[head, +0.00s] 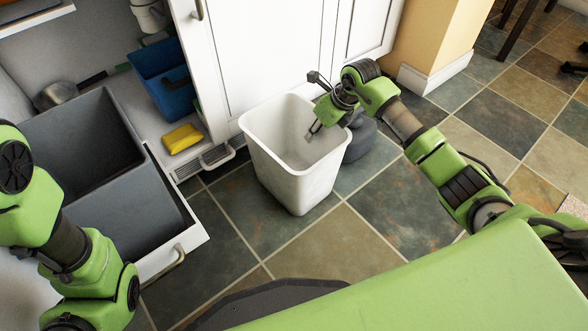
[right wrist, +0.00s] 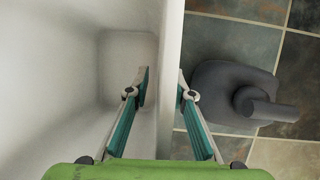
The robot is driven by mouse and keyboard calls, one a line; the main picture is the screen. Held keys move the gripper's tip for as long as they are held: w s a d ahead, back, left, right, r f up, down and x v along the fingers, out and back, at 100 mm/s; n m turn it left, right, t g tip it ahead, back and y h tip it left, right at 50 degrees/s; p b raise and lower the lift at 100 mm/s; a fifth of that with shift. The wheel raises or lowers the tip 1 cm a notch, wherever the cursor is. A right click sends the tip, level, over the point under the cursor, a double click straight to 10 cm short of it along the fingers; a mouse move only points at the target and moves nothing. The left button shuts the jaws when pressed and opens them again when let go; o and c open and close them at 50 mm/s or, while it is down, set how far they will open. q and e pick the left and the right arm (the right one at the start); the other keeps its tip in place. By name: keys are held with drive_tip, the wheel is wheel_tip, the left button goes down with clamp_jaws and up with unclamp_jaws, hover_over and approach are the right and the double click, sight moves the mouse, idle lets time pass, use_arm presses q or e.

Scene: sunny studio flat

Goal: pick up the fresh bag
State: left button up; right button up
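I cannot make out a thing that is clearly a fresh bag. A dark grey lump with a narrow neck, perhaps a tied bag (right wrist: 235,92), sits on the floor behind the white bin; in the head view it is partly hidden by the bin and my arm (head: 360,137). The white bin (head: 278,173) stands upright and looks empty inside. My right gripper (head: 317,103) is at the bin's far right rim, its fingers apart. In the right wrist view its fingertips (right wrist: 162,88) lie on either side of the bin wall, holding nothing visible. My left gripper is outside the head view.
A pulled-out drawer with grey tubs (head: 85,150) is at the left. A yellow sponge or cloth (head: 182,138) and a blue caddy (head: 160,78) are in the open cabinet. White cabinet doors (head: 265,45) stand behind the bin.

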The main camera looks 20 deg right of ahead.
drive_tip(key=shift+c, duration=0.3)
clamp_jaws()
drive_tip(key=shift+r, duration=0.1)
